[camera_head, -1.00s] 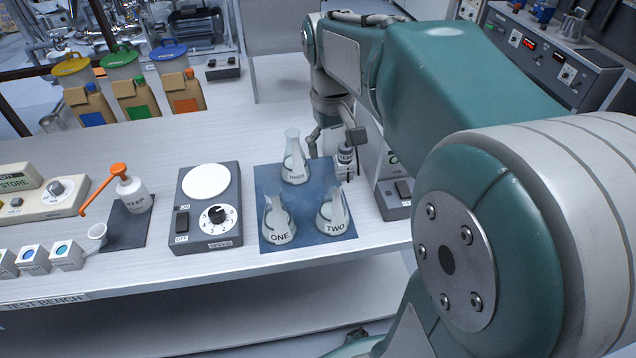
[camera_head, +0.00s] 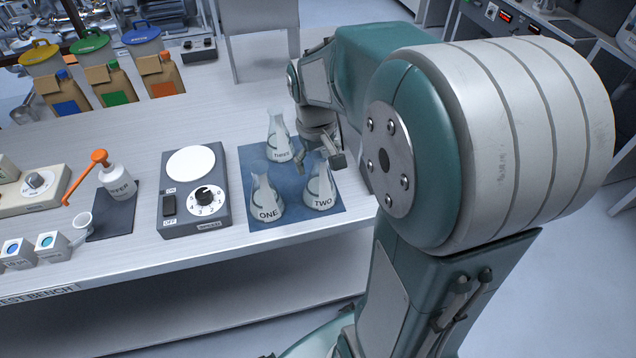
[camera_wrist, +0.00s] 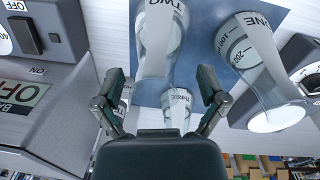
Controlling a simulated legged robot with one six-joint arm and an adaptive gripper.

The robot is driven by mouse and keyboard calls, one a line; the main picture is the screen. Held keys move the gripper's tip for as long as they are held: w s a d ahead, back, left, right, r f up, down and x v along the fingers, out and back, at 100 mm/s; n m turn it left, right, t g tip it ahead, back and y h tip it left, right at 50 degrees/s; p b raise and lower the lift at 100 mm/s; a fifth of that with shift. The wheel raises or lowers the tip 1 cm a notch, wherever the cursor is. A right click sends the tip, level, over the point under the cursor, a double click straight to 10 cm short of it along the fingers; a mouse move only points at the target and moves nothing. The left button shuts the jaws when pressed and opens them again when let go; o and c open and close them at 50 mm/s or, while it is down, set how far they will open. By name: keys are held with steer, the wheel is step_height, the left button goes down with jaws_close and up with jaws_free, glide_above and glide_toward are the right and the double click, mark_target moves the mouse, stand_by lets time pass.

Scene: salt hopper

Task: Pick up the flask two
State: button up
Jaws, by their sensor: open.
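Flask two (camera_head: 320,190), a clear conical flask labelled TWO, stands upright at the right of a blue mat (camera_head: 299,211). Flask one (camera_head: 266,203) stands to its left and flask three (camera_head: 278,140) behind. My gripper (camera_head: 322,162) is open and empty, just above and behind flask two's neck. In the wrist view flask two (camera_wrist: 160,40) lies ahead, between and beyond the open fingertips (camera_wrist: 160,76). Flask one (camera_wrist: 255,65) shows at the right there and flask three (camera_wrist: 177,106) lower between the fingers. I cannot tell whether a finger touches flask two.
A grey hotplate-like device with a dial (camera_head: 207,200) stands left of the mat. A white bottle with an orange pump (camera_head: 117,181) stands farther left. A grey device (camera_wrist: 40,110) is close at left in the wrist view.

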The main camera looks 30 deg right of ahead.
steer(key=shift+d, duration=0.2)
jaws_close()
steer(key=shift+r, duration=0.15)
